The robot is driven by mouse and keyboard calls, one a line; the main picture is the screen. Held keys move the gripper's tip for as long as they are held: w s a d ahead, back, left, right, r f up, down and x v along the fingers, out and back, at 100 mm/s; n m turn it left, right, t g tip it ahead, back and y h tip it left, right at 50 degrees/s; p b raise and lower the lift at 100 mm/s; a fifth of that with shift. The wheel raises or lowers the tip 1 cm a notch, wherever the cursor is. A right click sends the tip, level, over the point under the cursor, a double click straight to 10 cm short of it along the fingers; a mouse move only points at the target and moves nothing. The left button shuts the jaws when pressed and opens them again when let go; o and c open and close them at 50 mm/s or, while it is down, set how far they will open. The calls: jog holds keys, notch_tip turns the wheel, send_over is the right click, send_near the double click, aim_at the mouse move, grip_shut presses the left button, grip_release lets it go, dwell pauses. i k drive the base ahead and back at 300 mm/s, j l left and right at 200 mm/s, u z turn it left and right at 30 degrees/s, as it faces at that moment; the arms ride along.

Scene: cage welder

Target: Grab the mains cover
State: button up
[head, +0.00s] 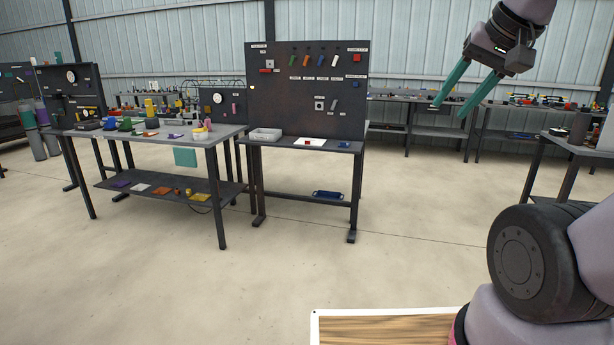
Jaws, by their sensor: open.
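My gripper (451,110) hangs at the upper right with its two green fingers apart and nothing between them. It is in the air, well apart from the workstations. I cannot tell which thing is the mains cover, as the labels are too small to read. A dark upright panel (290,115) at the middle carries several small labelled parts. Among them are a red part (357,57) at upper right, a blue part (357,84) below it, and a red and grey part (267,69) at left.
A bench (343,147) below the panel bears a grey tray (265,134) and a white sheet (310,142). A cluttered table (190,143) stands to its left, with more tables (440,130) behind at right. The floor in front is clear. A wooden board (385,330) is at the bottom.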

aim_at(316, 143)
jog(key=i+u, duration=0.3)
jog(key=i, duration=1.9)
jog(key=i+z, duration=0.2)
jog(key=i, duration=0.2)
jog(key=i+j+z, duration=0.15)
jog(key=i, duration=0.25)
jog(key=i+j+z, duration=0.2)
jog(key=i, duration=0.2)
jog(key=i+j+z, duration=0.2)
jog(key=i, duration=0.2)
